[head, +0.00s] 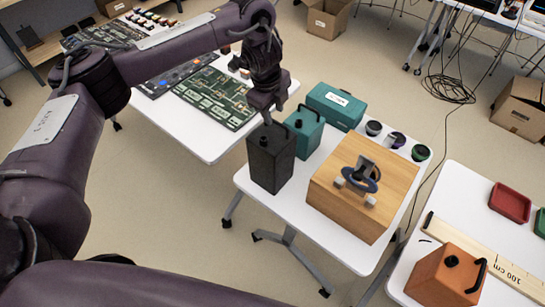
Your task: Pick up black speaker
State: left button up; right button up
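The black speaker (270,160) is a tall dark box at the left corner of the white table (300,207) in the head view. It looks upright; I cannot tell whether its base touches the table. My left gripper (268,117) comes down from above and is right at the speaker's top. The fingertips are small and dark against it, so whether they are open or shut on its top is unclear. My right gripper is not in view.
Teal boxes (335,106) stand close behind the speaker. A wooden box (330,205) carrying a small device (358,178) is to its right. Several small round items (374,128) line the back. Another table holds an orange box (440,280). Circuit boards (215,97) lie on the left table.

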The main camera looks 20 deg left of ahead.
aim_at(276, 122)
pick_arm(q)
jog(key=shift+w+d+f+p, duration=0.1)
jog(key=shift+w+f+p, duration=0.1)
jog(key=shift+f+p, duration=0.3)
jog(key=shift+w+f+p, duration=0.2)
jog(key=shift+f+p, duration=0.15)
jog(key=shift+f, duration=0.25)
jog(key=f, duration=0.1)
jog(key=w+f, duration=0.1)
jog(key=f, duration=0.1)
grip_shut()
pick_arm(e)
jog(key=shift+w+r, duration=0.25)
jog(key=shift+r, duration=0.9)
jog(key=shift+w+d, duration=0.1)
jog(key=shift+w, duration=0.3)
